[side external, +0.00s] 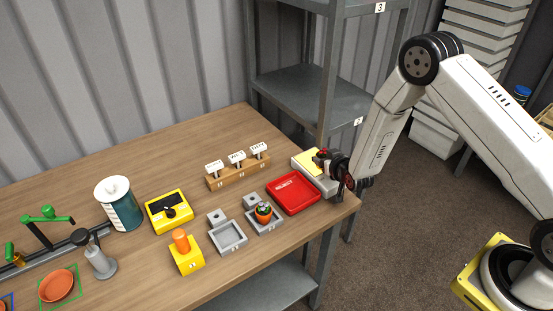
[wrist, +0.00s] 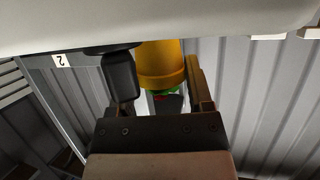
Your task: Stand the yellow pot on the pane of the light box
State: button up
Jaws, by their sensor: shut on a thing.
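My gripper (side external: 337,168) is at the table's far right corner, over or beside a low pale box with a yellowish top, which looks like the light box (side external: 318,181). In the wrist view my gripper (wrist: 158,82) is shut on the yellow pot (wrist: 160,65), which sits between a dark finger and a brownish one. The pot looks rim-down in that picture, with a little green and red showing at its rim. In the side view my gripper mostly hides the pot. I cannot tell whether the pot touches the pane.
A red REJECT tray (side external: 293,194) lies just left of the light box. A small orange pot (side external: 263,210) stands in a grey tray, with an empty grey tray (side external: 228,238) beside it. A wooden rack with white tags (side external: 238,174) stands behind. Metal shelves (side external: 300,88) rise close behind the corner.

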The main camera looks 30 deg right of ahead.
jog(key=shift+f, duration=0.15)
jog(key=o, duration=1.3)
jog(key=shift+c, duration=0.2)
jog(key=shift+r, duration=0.2)
jog(key=v, duration=1.2)
jog(key=shift+a, duration=0.1)
jog(key=s+a+r+n+g+y, duration=0.2)
jog(key=s+r+g+y, duration=0.1)
jog(key=s+r+g, duration=0.7)
jog(key=s, duration=0.4)
jog(key=shift+a+n, duration=0.25)
jog(key=shift+n, duration=0.05)
